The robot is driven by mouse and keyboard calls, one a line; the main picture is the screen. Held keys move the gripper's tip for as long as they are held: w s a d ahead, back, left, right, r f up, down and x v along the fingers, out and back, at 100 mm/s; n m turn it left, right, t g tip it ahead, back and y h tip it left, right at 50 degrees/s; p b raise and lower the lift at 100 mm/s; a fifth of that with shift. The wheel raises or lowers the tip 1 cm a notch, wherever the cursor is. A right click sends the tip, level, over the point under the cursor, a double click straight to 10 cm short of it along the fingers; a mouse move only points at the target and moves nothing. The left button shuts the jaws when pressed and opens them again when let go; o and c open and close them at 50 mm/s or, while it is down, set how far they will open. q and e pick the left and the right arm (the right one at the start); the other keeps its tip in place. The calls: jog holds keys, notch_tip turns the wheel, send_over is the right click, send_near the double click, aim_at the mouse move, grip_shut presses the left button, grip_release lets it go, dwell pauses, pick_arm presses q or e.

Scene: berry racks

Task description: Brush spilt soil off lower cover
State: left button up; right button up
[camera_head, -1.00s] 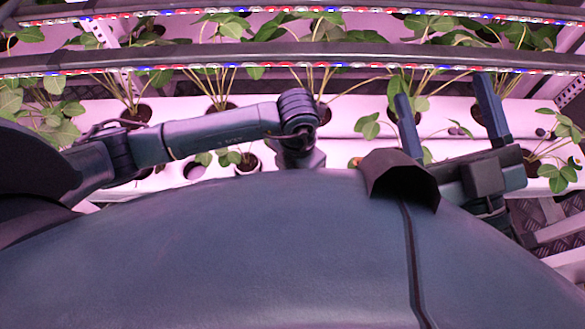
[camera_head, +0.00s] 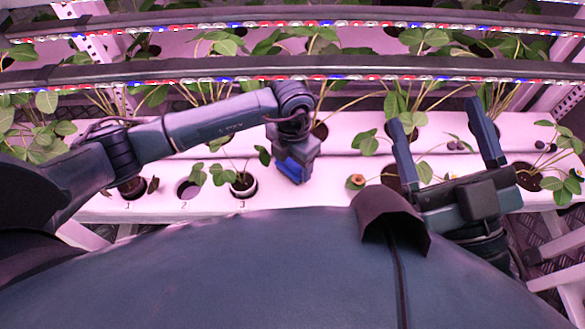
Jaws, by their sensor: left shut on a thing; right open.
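The lower cover (camera_head: 320,190) is the white front strip with round holes, some numbered 1, 2 and 3. My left gripper (camera_head: 292,160) hangs over its middle, right of hole 3. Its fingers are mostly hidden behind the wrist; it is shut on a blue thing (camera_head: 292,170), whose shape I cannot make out. I cannot tell whether the blue thing touches the cover. My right gripper (camera_head: 435,111) is open and empty, fingers pointing away over the right part of the covers. I cannot make out spilt soil on the open white surface.
Plants stand in holes 1 (camera_head: 132,188) and 3 (camera_head: 243,185); hole 2 (camera_head: 190,188) looks empty. A small orange-brown thing (camera_head: 355,181) lies right of my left gripper. Two light bars (camera_head: 200,70) cross above the plants. Leafy plants (camera_head: 560,180) crowd the right end.

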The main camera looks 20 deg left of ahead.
pick_arm(q)
jog(key=shift+w+d+f+b, duration=0.1)
jog(key=shift+w+d+b, duration=0.15)
jog(key=shift+d, duration=0.7)
jog(key=shift+s+d+p, duration=0.15)
jog(key=shift+s+p, duration=0.3)
jog(key=shift+s, duration=0.2)
jog(key=shift+s+d+p, duration=0.15)
jog(key=shift+s+p, duration=0.3)
jog(key=shift+s, duration=0.2)
jog(key=shift+s+d+p, duration=0.25)
jog(key=shift+s+p, duration=0.2)
jog(key=shift+s, duration=0.45)
jog(key=shift+s+d+p, duration=0.2)
jog(key=shift+s+p, duration=0.25)
jog(key=shift+s, duration=0.4)
jog(key=shift+s+d, duration=0.15)
jog(key=shift+s, duration=0.25)
notch_tip(320, 180, up, 6)
jog(key=p, duration=0.5)
